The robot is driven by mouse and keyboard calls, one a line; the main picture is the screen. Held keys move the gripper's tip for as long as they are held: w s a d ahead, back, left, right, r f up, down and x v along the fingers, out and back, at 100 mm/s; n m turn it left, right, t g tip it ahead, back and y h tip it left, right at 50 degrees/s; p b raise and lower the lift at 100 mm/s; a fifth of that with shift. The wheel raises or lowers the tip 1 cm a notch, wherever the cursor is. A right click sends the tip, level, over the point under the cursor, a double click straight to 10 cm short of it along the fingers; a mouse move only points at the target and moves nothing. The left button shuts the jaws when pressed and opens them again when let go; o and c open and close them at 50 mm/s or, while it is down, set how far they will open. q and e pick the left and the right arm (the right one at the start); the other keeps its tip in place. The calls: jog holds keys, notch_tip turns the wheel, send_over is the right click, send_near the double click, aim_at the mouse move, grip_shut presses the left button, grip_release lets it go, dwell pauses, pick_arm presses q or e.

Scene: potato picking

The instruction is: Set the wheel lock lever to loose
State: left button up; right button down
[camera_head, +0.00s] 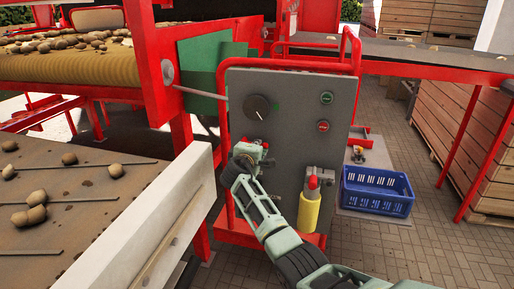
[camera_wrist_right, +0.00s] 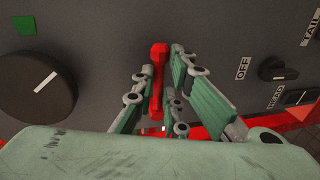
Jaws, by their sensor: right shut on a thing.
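My right gripper (camera_head: 248,156) is at the left part of the grey control panel (camera_head: 290,90), below its large dark dial (camera_head: 258,107). In the right wrist view its green-padded fingers (camera_wrist_right: 160,88) stand on both sides of a red lever (camera_wrist_right: 158,68) and are shut on it. The lever stands upright in that view, in front of the panel; its lower part is partly hidden by the fingers. In the head view the gripper hides the lever. No loose or locked marking is readable beside it. My left gripper is not in view.
The large dial (camera_wrist_right: 38,88) and a small OFF switch (camera_wrist_right: 278,68) flank the gripper. A yellow cylinder (camera_head: 309,212) is mounted lower on the panel. A blue crate (camera_head: 377,190) stands right. Potato conveyors (camera_head: 75,195) lie left; red rails (camera_head: 357,50) frame the panel.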

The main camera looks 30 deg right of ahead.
jog(key=shift+f, duration=0.25)
jog(key=c, duration=1.8)
grip_release()
jog(key=shift+w, duration=0.1)
jog(key=shift+c, duration=0.2)
jog(key=shift+r, duration=0.1)
jog(key=v, duration=1.2)
